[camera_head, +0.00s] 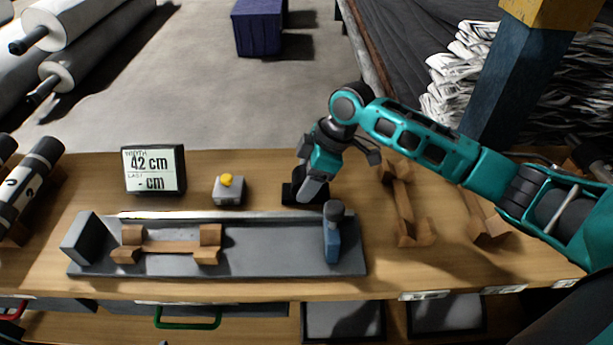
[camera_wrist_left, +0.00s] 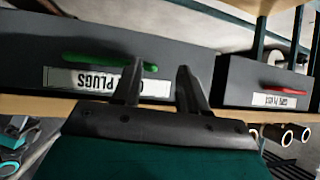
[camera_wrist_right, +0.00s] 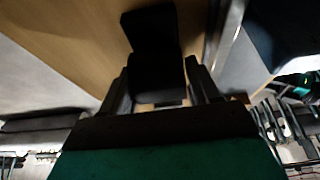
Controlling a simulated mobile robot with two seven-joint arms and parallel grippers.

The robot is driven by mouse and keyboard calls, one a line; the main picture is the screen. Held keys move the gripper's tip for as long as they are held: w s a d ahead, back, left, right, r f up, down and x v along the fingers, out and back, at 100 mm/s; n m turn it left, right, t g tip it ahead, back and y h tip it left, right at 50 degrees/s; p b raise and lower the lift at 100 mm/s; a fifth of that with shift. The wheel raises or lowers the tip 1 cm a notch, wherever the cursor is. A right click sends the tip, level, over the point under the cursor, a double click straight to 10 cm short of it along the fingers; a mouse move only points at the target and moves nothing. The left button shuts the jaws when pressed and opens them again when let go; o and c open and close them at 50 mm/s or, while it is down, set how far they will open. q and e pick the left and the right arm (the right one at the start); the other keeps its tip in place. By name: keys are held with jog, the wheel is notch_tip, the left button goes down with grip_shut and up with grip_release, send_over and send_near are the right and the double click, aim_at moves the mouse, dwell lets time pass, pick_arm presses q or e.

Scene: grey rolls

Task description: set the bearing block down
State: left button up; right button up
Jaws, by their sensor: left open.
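The bearing block, a black block with a flat foot (camera_head: 292,193), is at the table top behind the grey measuring tray (camera_head: 275,262). My right gripper (camera_head: 308,188) comes down on it from above. In the right wrist view the block (camera_wrist_right: 155,75) sits between the fingers of my right gripper (camera_wrist_right: 160,85), which flank it closely on both sides. I cannot tell whether its underside touches the table. My left gripper (camera_wrist_left: 160,85) is open and empty, in front of drawers below the table edge; it is not in the head view.
The tray holds a wooden cradle (camera_head: 170,247) and a blue post (camera_head: 332,240). A grey box with a yellow button (camera_head: 228,190) and a display (camera_head: 154,169) stand left of the block. Wooden cradles (camera_head: 403,205) stand to the right. A drawer with a green handle (camera_wrist_left: 110,62) faces my left gripper.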

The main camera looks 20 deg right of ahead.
jog(key=o, duration=0.3)
jog(key=shift+o, duration=0.2)
